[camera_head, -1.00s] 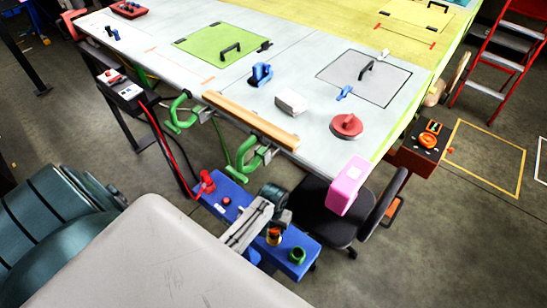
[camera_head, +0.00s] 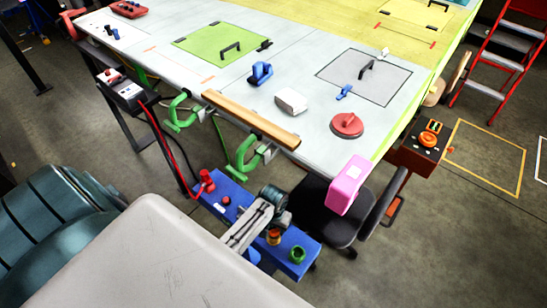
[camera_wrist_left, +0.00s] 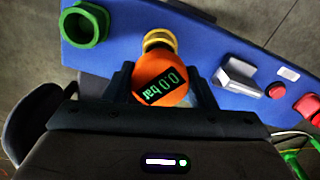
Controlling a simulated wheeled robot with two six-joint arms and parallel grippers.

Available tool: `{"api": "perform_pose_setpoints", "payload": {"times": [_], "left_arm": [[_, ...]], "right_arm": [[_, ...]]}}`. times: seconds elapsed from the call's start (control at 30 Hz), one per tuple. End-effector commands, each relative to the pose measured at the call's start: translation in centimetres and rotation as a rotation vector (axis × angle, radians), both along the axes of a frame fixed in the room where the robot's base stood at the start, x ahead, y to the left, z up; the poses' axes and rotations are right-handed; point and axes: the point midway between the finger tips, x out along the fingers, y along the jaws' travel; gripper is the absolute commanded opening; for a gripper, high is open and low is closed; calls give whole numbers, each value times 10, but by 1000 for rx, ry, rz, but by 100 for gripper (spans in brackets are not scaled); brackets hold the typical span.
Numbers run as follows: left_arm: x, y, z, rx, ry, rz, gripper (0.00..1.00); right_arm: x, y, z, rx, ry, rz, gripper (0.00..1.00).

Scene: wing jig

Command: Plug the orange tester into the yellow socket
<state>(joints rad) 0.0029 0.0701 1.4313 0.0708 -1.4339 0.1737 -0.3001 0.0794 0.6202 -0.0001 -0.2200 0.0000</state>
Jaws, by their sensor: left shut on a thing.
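The round orange tester (camera_wrist_left: 162,82), its dark display reading 0.0 bar in green digits, is between the dark fingers of my left gripper (camera_wrist_left: 163,88), which is shut on it. The yellow socket (camera_wrist_left: 158,39) shows as a ring just beyond the tester in the left wrist view. The tester overlaps its near edge, and I cannot tell whether they touch. Both belong to the scene around the blue panel (camera_head: 233,190). In the head view my left arm covers part of this panel, and a small orange-yellow part (camera_head: 274,238) shows beside it. My right gripper is not in view.
A green socket (camera_wrist_left: 84,24) stands left of the yellow one in the wrist view. A silver part (camera_wrist_left: 237,76), red button (camera_wrist_left: 276,90) and red fitting (camera_wrist_left: 308,106) lie to the right. The workbench (camera_head: 200,80), with green clamps, stands behind; a black chair (camera_head: 335,222) is close by.

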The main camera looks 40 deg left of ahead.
Motion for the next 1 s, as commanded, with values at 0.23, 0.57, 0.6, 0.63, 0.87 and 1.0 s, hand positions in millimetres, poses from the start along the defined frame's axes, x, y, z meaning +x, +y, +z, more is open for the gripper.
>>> {"api": "perform_pose_setpoints", "payload": {"times": [0.23, 0.57, 0.6, 0.63, 0.87, 1.0], "left_arm": [[0, 0, -5, 0, 0, 0, 29], [0, 0, -12, 0, 0, 0, 29], [0, 0, -12, 0, 0, 0, 29], [0, 0, -13, 0, 0, 0, 29], [0, 0, -16, 0, 0, 0, 29], [0, 0, -16, 0, 0, 0, 61]], "right_arm": [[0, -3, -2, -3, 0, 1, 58], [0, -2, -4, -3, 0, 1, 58], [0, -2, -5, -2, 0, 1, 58], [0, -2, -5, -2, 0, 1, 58], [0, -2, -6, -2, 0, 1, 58], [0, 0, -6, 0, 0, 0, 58]]}}
